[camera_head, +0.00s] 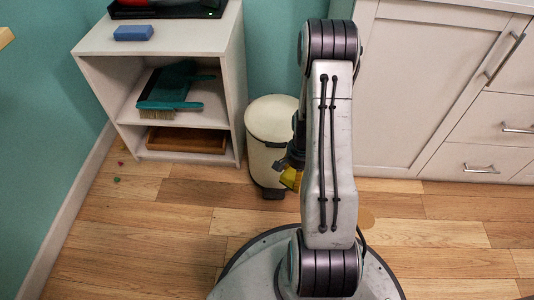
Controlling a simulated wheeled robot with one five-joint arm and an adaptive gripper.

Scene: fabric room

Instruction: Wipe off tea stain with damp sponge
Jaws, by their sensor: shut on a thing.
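My gripper (293,170) is shut on a yellow sponge (291,179), held to the left of my arm and in front of the bin. My arm hides part of the gripper and of the sponge. A tan-brown stain (366,219) shows on the wooden floor just right of my arm, and my arm may hide part of it. The sponge is apart from the visible part of the stain. I cannot tell from the picture whether the sponge is damp.
A cream pedal bin (271,122) stands beside a white shelf (225,60). The shelf holds a blue block (133,33), a teal dustpan and brush (170,88) and a wooden tray (186,141). White cabinets (420,80) line the right. Tiny bits lie on the left floor.

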